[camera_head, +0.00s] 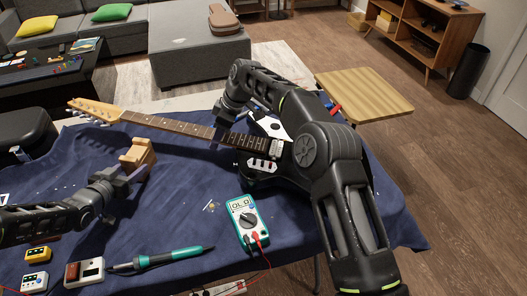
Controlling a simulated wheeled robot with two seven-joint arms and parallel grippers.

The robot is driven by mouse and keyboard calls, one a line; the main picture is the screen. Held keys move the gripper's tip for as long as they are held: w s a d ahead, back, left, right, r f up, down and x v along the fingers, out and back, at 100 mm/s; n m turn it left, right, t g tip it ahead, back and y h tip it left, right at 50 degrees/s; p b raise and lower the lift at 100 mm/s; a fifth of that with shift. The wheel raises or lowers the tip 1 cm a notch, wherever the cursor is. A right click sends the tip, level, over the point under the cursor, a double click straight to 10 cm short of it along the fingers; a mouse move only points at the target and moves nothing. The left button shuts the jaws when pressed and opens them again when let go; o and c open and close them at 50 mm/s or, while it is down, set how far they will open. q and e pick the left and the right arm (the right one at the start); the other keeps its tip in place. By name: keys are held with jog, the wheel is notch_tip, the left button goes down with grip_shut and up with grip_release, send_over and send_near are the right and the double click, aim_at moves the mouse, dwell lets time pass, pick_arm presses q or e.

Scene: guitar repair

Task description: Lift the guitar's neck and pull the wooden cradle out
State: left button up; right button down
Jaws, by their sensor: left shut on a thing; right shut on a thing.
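The guitar (165,123) lies across the blue cloth, its headstock (92,108) toward the left and its black and white body (262,166) partly hidden behind my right arm. My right gripper (216,138) is shut on the guitar's neck near the body end. The wooden cradle (138,153) shows on the near side of the neck, with a gap between them in the picture. My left gripper (134,173) is shut on the cradle's near right side. I cannot tell whether the cradle touches the cloth.
A black case (25,137) is at the left. The cloth's middle is mostly clear.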

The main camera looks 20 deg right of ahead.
jog(key=shift+w+a+r, duration=0.15)
jog(key=shift+r, duration=0.25)
jog(key=shift+f, duration=0.15)
jog(key=shift+f, duration=0.3)
jog(key=shift+f, duration=1.05)
dwell(1.3)
jog(key=shift+d+f, duration=0.2)
jog(key=shift+f, duration=0.05)
jog(key=shift+f, duration=0.8)
dwell(0.8)
jog(key=shift+f, duration=0.2)
dwell(0.4)
jog(key=shift+s+f, duration=0.2)
jog(key=shift+f, duration=0.1)
